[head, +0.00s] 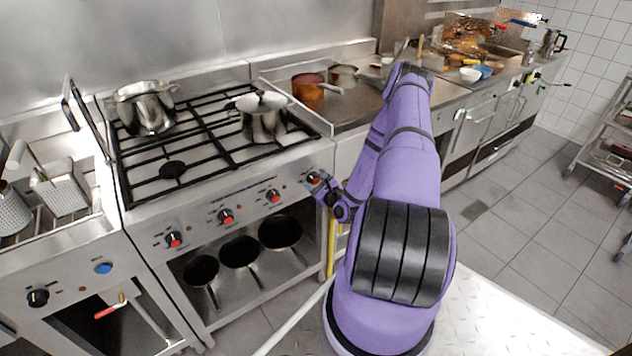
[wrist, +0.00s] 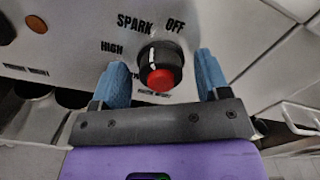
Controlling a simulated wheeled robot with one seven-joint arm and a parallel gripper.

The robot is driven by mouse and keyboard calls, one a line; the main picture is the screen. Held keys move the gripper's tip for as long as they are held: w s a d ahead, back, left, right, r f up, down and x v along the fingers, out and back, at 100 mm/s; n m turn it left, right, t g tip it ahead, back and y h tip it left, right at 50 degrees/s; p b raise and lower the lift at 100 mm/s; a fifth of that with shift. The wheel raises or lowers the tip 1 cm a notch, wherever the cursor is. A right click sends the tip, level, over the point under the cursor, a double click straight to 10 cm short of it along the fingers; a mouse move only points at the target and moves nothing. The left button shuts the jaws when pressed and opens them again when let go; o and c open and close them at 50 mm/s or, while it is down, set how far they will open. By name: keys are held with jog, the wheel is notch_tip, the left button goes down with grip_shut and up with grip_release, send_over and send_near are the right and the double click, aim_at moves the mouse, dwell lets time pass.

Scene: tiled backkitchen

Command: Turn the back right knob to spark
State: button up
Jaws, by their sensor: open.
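The knob (wrist: 160,68) is black with a red cap and sits on the steel stove front. It is the rightmost of the row on the stove, and in the head view that knob (head: 313,178) is partly covered by my gripper (head: 320,185). In the wrist view my gripper (wrist: 162,75) is open, with one blue finger on each side of the knob and small gaps visible. The SPARK label (wrist: 134,25) is above left of the knob, OFF (wrist: 175,26) above right and HIGH (wrist: 112,47) to the left.
Other red-capped knobs (head: 272,196) line the stove front to the left. A large pot (head: 146,108) and a smaller pot (head: 262,118) stand on the burner grates. Pans (head: 239,252) lie on the shelf below.

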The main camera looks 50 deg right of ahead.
jog(key=v, duration=1)
jog(key=shift+s, duration=0.35)
jog(key=w+a+r+n+g+y, duration=0.1)
jog(key=w+a+r+n+y, duration=0.2)
jog(key=a+r+n+y, duration=0.4)
jog(key=w+a+r+n+g+y, duration=0.2)
jog(key=w+a+r+n+y, duration=0.15)
jog(key=r, duration=0.55)
jog(key=w+a+r+n+g+y, duration=0.1)
jog(key=w+a+r+n+y, duration=0.25)
jog(key=r+y, duration=0.4)
jog(key=s+a+r+n+g, duration=0.3)
jog(key=a+r+n+g, duration=0.2)
jog(key=a+r, duration=0.2)
jog(key=s+a+r+n+g, duration=0.3)
jog(key=a+r+n+g, duration=0.2)
jog(key=a+r+g, duration=0.15)
jog(key=s+a+r+n+t+h, duration=0.1)
jog(key=s+r+n+h, duration=0.3)
jog(key=s, duration=0.5)
jog(key=s+a+r+n+t+h, duration=0.2)
jog(key=s+a+r+n+h, duration=0.2)
jog(key=s+r+h, duration=0.5)
notch_tip(320, 180, up, 2)
jog(key=shift+s+r+n+h, duration=0.2)
jog(key=shift+s+n+h, duration=0.1)
jog(key=shift+s+n, duration=0.3)
